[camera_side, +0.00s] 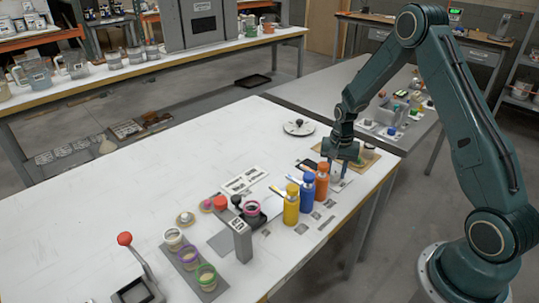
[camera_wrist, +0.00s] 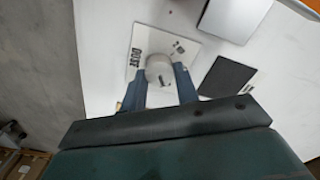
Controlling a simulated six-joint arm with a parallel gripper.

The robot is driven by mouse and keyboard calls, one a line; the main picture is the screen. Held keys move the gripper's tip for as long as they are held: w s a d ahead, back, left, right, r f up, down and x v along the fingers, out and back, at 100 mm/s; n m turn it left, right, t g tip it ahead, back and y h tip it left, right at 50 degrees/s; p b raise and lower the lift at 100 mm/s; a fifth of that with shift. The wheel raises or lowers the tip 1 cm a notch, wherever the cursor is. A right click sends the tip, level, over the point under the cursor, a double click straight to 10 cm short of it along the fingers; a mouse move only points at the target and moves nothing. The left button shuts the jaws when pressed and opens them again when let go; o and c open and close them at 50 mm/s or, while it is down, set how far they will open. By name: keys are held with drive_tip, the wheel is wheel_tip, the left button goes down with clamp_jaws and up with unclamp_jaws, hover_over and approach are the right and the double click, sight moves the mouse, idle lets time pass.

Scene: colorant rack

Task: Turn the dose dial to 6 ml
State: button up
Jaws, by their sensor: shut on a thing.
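The dose dial is a round pale grey knob (camera_wrist: 158,68) on a white plate (camera_wrist: 180,40) with dark lettering that looks like "DOSE". My gripper (camera_wrist: 160,80) is shut on the knob, with one dark blue finger on each side of it. In the side view my gripper (camera_side: 341,160) points down at the right end of the white table, just over the plate (camera_side: 341,184). The knob is hidden there by the fingers. The numbers and the dial's present setting are too small to read in either view.
Orange (camera_side: 321,182), blue (camera_side: 307,197) and yellow (camera_side: 291,205) bottles stand in a row left of my gripper. A round white plate with a dark knob (camera_side: 299,128) lies behind. The table's left half has free room.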

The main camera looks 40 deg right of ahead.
sight(336, 173)
drive_tip(key=shift+m, duration=0.5)
drive_tip(key=o, duration=1)
drive_tip(key=shift+r, duration=0.1)
wheel_tip(336, 173, up, 14)
drive_tip(key=shift+f, duration=0.15)
idle(0.4)
